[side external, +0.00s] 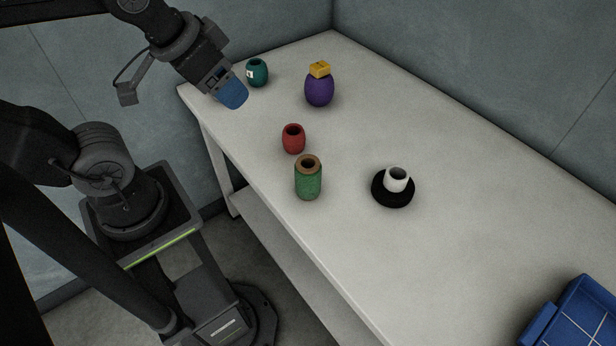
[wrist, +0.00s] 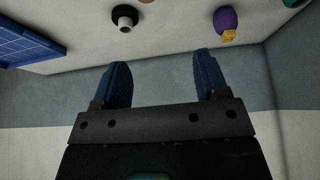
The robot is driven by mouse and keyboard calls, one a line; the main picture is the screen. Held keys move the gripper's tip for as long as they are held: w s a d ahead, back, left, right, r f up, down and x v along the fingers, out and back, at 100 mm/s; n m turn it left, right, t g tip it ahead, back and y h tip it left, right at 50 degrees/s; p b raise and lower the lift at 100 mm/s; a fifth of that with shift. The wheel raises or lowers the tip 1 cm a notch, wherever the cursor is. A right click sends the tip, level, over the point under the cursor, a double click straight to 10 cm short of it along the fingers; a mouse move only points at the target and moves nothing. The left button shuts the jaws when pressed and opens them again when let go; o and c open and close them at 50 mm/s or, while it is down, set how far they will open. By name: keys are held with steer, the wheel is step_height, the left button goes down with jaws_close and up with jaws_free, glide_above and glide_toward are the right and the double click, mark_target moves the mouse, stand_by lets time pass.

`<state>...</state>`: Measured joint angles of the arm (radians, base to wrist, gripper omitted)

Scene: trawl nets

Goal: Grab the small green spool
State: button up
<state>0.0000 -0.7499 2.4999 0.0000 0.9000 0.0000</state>
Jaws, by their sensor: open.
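Two spool-like things are green. A small dark teal-green spool (side external: 257,76) with a pale label stands upright at the table's far left corner; a teal edge shows at the top right of the wrist view (wrist: 291,3). A larger green spool (side external: 308,183) with a brown top stands near the front edge. My gripper (side external: 233,95) has blue fingers and hangs just left of the teal spool in the side view; its height above the table is unclear. In the wrist view my gripper (wrist: 163,70) is open with nothing between the fingers.
A purple spool (side external: 319,92) bears a yellow block (side external: 320,69). A red spool (side external: 293,140) stands behind the larger green one. A white cylinder (side external: 397,178) sits on a black round base (side external: 391,197). A blue crate (side external: 575,318) is at lower right.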

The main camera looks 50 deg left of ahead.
steer(key=o, duration=0.5)
steer(key=shift+c, duration=0.2)
steer(key=m+g, duration=0.6)
steer(key=m, duration=1)
glide_above(308, 172)
steer(key=w+a, duration=0.1)
steer(key=a, duration=0.1)
step_height(308, 172, down, 14)
steer(key=f, duration=0.7)
steer(key=shift+w+d+f, duration=0.1)
steer(key=shift+d+f, duration=0.1)
steer(key=shift+w+a+f, duration=0.1)
steer(key=shift+f, duration=1.25)
steer(key=shift+w+a+f, duration=0.1)
steer(key=shift+f, duration=1.25)
